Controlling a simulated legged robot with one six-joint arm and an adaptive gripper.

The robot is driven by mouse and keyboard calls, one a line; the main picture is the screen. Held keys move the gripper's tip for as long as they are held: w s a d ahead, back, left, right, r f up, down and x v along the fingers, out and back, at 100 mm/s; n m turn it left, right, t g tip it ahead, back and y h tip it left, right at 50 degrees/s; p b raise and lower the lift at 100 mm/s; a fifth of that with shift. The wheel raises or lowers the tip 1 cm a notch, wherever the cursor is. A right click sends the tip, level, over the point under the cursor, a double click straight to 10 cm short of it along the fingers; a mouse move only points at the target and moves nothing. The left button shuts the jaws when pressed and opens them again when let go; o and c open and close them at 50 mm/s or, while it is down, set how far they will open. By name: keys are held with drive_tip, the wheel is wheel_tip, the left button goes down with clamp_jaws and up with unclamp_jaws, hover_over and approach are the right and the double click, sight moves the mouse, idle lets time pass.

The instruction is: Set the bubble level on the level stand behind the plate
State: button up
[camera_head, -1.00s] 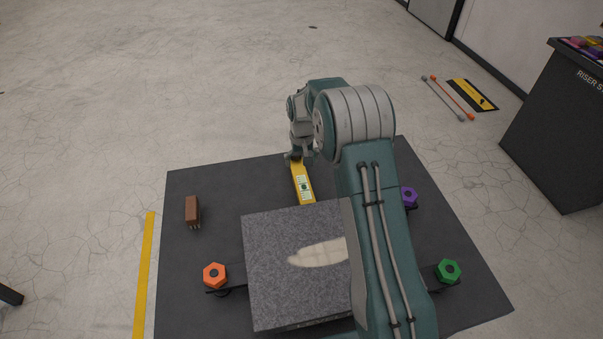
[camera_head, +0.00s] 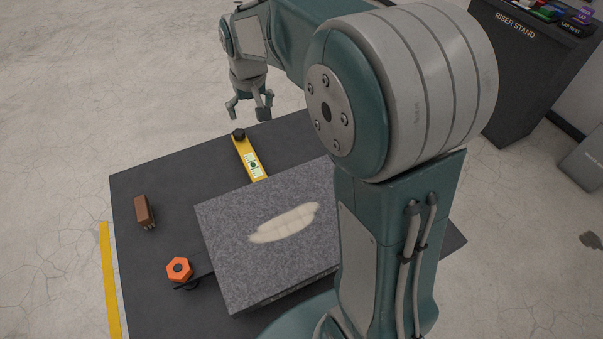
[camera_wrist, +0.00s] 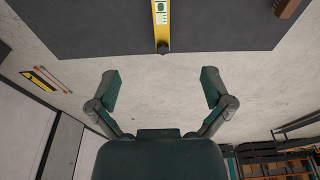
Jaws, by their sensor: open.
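The yellow bubble level (camera_head: 250,163) with a pale green window lies behind the grey granite plate (camera_head: 225,255), its near end close to the plate's back edge. A black knob is at its far end. The level also shows at the top of the wrist view (camera_wrist: 161,20). I cannot make out a separate level stand under it. My gripper (camera_head: 248,110) is open and empty, above and beyond the level's far end, apart from it. Its spread fingers also show in the wrist view (camera_wrist: 160,88), with only floor between them.
A dark mat or bed top (camera_head: 135,185) carries the plate. A brown brush-like block (camera_head: 145,212) and an orange hexagonal knob (camera_head: 179,269) are at the left. A pale patch (camera_head: 284,223) marks the plate. My arm hides the right side. A riser stand cabinet (camera_head: 515,70) is back right.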

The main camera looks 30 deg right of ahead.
drive_tip(key=s+r+t, duration=0.1)
drive_tip(key=s+r, duration=0.1)
drive_tip(key=s, duration=1)
drive_tip(key=s+r+t, duration=0.2)
drive_tip(key=s+r, duration=0.1)
drive_tip(key=s, duration=1)
